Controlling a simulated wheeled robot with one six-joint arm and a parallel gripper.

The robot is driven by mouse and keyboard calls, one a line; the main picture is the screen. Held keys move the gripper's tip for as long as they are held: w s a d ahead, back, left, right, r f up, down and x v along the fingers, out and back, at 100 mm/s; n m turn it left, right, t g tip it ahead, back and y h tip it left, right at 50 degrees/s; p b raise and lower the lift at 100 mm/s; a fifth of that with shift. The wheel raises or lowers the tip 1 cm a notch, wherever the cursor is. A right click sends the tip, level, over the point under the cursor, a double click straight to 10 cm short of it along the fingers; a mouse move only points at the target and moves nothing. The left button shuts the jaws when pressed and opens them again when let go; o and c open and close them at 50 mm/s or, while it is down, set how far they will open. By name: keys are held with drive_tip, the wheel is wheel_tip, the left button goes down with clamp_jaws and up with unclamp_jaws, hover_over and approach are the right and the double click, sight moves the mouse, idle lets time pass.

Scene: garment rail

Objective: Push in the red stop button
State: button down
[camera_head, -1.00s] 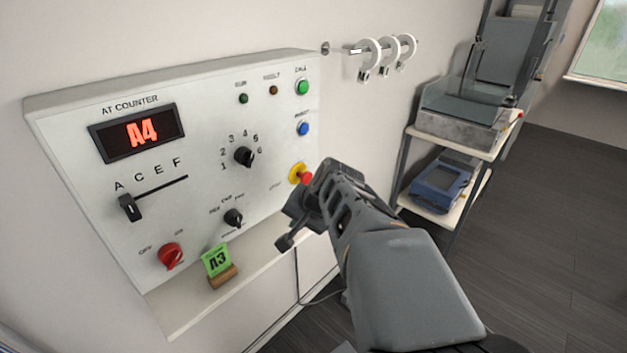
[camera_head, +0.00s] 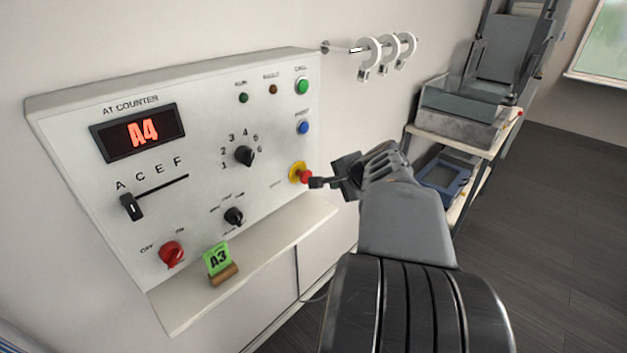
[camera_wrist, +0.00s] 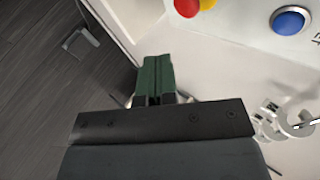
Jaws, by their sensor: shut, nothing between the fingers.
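The red stop button (camera_head: 305,177) sits on a yellow collar (camera_head: 295,172) at the right side of the white control panel. My gripper (camera_head: 314,182) is shut and empty, its tip right beside the red button in the head view. I cannot tell whether it touches. In the wrist view the red button (camera_wrist: 187,7) shows at the top edge, and my shut fingers (camera_wrist: 155,75) are below and left of it, apart from it in the picture.
A blue button (camera_head: 303,128) and a green button (camera_head: 302,87) are above the stop button. A ledge (camera_head: 300,222) with a green A3 card (camera_head: 217,260) juts out below. White rings (camera_head: 385,52) hang on a rail at upper right, beside a shelf rack (camera_head: 462,148).

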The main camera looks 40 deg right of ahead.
sight(303, 175)
drive_tip(key=w+r+p+x, duration=0.1)
drive_tip(key=w+r+x, duration=0.1)
drive_tip(key=x, duration=0.9)
drive_tip(key=shift+w+f, duration=0.15)
drive_tip(key=shift+f, duration=0.05)
drive_tip(key=shift+w+d, duration=0.1)
